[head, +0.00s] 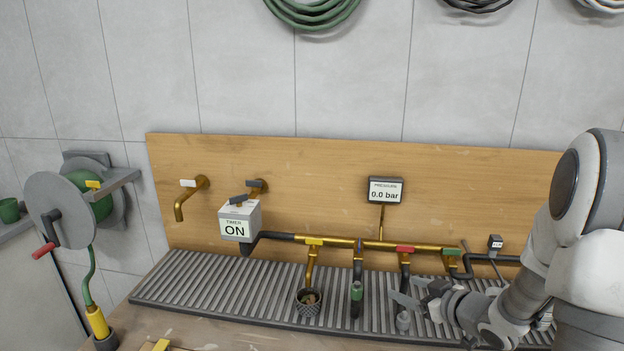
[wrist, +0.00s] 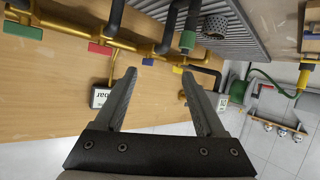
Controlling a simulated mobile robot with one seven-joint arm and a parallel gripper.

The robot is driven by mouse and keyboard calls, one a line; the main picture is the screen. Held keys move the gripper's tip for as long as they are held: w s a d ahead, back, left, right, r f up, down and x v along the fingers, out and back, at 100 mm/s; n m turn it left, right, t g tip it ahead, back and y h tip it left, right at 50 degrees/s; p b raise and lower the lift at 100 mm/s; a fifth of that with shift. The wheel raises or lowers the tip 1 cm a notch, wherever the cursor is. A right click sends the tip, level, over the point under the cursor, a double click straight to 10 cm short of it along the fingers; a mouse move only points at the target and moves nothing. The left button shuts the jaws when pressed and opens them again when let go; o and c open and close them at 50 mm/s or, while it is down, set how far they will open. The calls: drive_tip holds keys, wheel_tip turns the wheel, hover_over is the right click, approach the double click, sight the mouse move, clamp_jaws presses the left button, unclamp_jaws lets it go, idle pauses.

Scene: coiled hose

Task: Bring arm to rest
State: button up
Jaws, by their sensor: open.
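My gripper (head: 405,302) is at the lower right in the head view, over the ribbed grey drain tray (head: 215,305) and near the branch with the red handle (head: 405,249). In the wrist view my gripper (wrist: 165,95) has its two fingers well apart with nothing between them. The wooden board and brass pipework show beyond the fingers. My arm reaches in from the right edge of the head view.
A brass manifold (head: 340,242) with coloured handles runs along the wooden board (head: 300,170). A timer box (head: 238,221) reads ON, and a pressure display (head: 385,190) reads 0.0 bar. A hose reel (head: 65,210) stands at left. A small dark pot (head: 308,309) sits on the tray.

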drive_tip(key=s+d+r+m+g+h, duration=0.1)
drive_tip(key=s+r+m+h, duration=0.2)
drive_tip(key=r, duration=0.4)
drive_tip(key=s+d+r+m+g+h, duration=0.1)
drive_tip(key=s+d+r+m+h, duration=0.15)
drive_tip(key=r+h, duration=0.3)
drive_tip(key=s+a+r+g+y, duration=0.1)
drive_tip(key=s+a+g, duration=0.1)
drive_tip(key=s+a, duration=0.4)
drive_tip(key=s+a+g+y, duration=0.2)
drive_tip(key=s+a, duration=0.5)
drive_tip(key=s, duration=0.8)
drive_tip(key=shift+a+r+m, duration=0.25)
drive_tip(key=shift+r+m, duration=0.1)
drive_tip(key=shift+r, duration=0.05)
drive_tip(key=shift+s+y, duration=0.1)
drive_tip(key=shift+y, duration=0.15)
